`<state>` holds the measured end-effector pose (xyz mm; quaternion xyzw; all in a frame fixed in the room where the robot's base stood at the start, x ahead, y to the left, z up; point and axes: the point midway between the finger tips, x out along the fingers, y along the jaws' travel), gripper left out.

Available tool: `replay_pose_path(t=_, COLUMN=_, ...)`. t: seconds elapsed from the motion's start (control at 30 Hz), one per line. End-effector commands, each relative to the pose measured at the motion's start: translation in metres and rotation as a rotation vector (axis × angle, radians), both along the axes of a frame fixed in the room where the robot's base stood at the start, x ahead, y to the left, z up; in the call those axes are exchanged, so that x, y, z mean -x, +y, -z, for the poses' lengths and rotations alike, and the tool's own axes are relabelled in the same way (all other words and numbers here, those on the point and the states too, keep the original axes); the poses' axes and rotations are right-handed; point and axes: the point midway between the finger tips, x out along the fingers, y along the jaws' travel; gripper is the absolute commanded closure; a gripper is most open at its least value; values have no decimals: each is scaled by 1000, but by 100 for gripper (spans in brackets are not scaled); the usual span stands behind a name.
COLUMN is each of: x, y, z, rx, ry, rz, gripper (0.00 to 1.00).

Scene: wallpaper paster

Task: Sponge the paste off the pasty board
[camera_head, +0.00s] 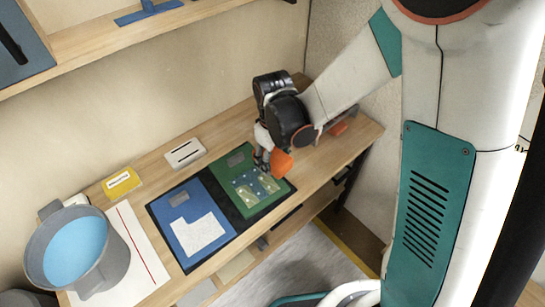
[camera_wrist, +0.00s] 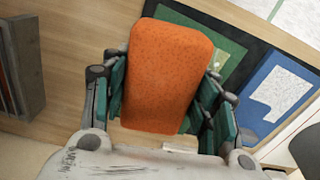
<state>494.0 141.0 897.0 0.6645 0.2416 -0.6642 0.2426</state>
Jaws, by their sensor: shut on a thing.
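My gripper (camera_head: 266,157) is shut on an orange sponge (camera_head: 281,162), which also fills the middle of the wrist view (camera_wrist: 165,80), with a finger on each side. The green board (camera_head: 238,178) lies on the bench with a pale, blotchy patch of paste (camera_head: 256,188) on its front part. The sponge is over the right rear part of this board; I cannot tell whether it touches. In the wrist view the green board (camera_wrist: 228,50) is partly hidden behind the sponge and fingers.
A blue board (camera_head: 188,208) with a white angular patch lies left of the green one, on the same black mat (camera_head: 160,217). A grey bucket (camera_head: 112,262) of blue liquid, a yellow box (camera_head: 121,184) and a white slotted block (camera_head: 185,152) stand leftward.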

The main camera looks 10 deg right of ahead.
Motion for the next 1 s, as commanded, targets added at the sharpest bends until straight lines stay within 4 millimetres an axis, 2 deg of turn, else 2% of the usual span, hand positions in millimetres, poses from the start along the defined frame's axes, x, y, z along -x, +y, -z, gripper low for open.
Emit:
replay_pose_path(t=0.17, x=0, y=0, z=11, rx=0, ry=0, rz=0, gripper=71)
replay_pose_path(t=0.6, x=0, y=0, z=58, rx=0, ry=0, rz=0, gripper=71)
replay_pose_path(t=0.77, x=0, y=0, z=65, rx=0, ry=0, rz=0, gripper=71)
replay_pose_path(t=1.0, x=0, y=0, z=65, rx=0, ry=0, rz=0, gripper=71)
